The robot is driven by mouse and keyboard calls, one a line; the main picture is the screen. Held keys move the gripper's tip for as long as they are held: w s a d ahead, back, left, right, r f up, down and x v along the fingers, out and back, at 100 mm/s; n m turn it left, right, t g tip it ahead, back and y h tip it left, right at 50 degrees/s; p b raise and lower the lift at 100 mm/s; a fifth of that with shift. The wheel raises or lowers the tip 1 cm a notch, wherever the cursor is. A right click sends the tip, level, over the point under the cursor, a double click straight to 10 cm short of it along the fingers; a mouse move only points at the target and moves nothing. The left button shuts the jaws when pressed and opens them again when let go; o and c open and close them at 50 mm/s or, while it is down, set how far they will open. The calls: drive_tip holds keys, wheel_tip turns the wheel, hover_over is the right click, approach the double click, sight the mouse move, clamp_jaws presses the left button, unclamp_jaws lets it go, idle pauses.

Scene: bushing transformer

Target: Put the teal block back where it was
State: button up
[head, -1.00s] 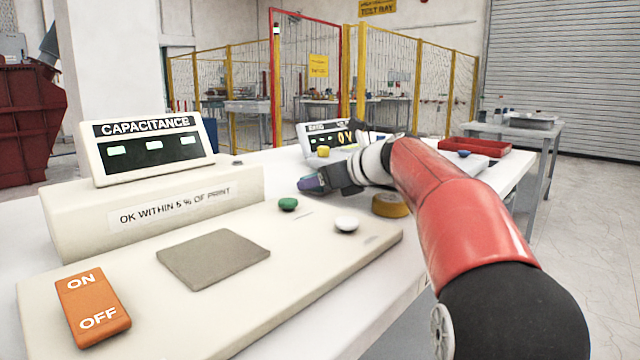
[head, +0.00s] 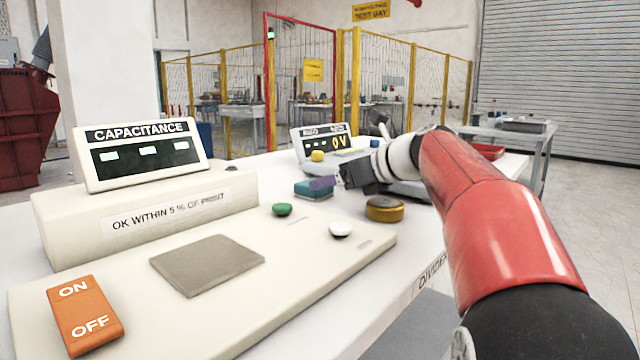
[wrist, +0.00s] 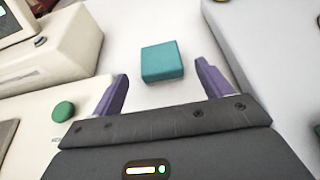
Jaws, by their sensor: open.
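The teal block (head: 313,190) rests on the white table, just behind the capacitance panel's far right end. In the wrist view the teal block (wrist: 162,62) lies ahead of my gripper (wrist: 162,88), roughly centred between the two purple fingers and beyond their tips. My gripper (head: 330,182) is open and empty. In the head view its purple fingers partly cover the block's right side. The block looks apart from both fingers.
The capacitance tester (head: 150,215) with a green button (head: 282,210), white button (head: 341,230) and orange switch (head: 85,316) fills the near left. A brown-yellow round object (head: 384,209) sits right of my gripper. A voltage meter (head: 325,146) stands behind. A red tray (head: 487,152) lies farther right.

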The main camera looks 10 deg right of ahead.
drive_tip(key=v, duration=0.5)
drive_tip(key=shift+s, duration=0.1)
drive_tip(key=shift+d, duration=0.1)
